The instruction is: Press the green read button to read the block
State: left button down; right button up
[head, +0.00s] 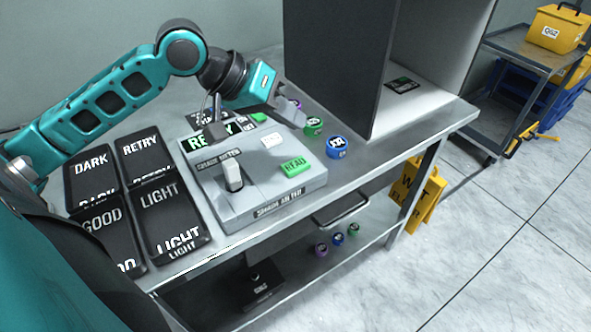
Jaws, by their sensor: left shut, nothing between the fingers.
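The green READ button (295,166) is on the right side of the top of a grey meter box (262,190) in the head view. My left gripper (291,116) is shut and empty, above and behind the button and apart from it. An upright white and dark piece (233,177) stands on the box's left part; I cannot tell whether it is the block. A display (198,143) with green letters is at the box's back, partly hidden by a dark grey part (215,129). My right gripper is not in view.
Black trays marked DARK (92,160), RETRY (140,147), GOOD (101,214) and LIGHT (160,193) lie left of the box. Green (313,126) and blue (337,147) round pieces stand to its right. A tall dark panel (335,60) rises behind. The bench's right end has free room.

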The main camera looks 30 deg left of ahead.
pick_arm(q)
jog(key=b, duration=0.5)
send_over(307, 162)
jog(key=s+a, duration=0.2)
jog(key=s, duration=0.1)
jog(key=f, duration=0.4)
jog(key=shift+w+a+f, duration=0.1)
jog(key=shift+w+f, duration=0.1)
jog(key=shift+w, duration=0.05)
jog(key=shift+f, duration=0.8)
jog(key=shift+f+b, duration=0.3)
jog(key=shift+f, duration=0.1)
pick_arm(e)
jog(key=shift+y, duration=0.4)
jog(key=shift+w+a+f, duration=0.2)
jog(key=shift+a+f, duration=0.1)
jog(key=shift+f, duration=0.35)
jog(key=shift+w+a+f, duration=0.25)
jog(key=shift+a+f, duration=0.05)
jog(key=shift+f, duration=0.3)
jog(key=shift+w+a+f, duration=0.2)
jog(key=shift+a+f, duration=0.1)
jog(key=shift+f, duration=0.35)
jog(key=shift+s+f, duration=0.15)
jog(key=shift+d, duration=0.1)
pick_arm(q)
jog(key=shift+f, duration=0.15)
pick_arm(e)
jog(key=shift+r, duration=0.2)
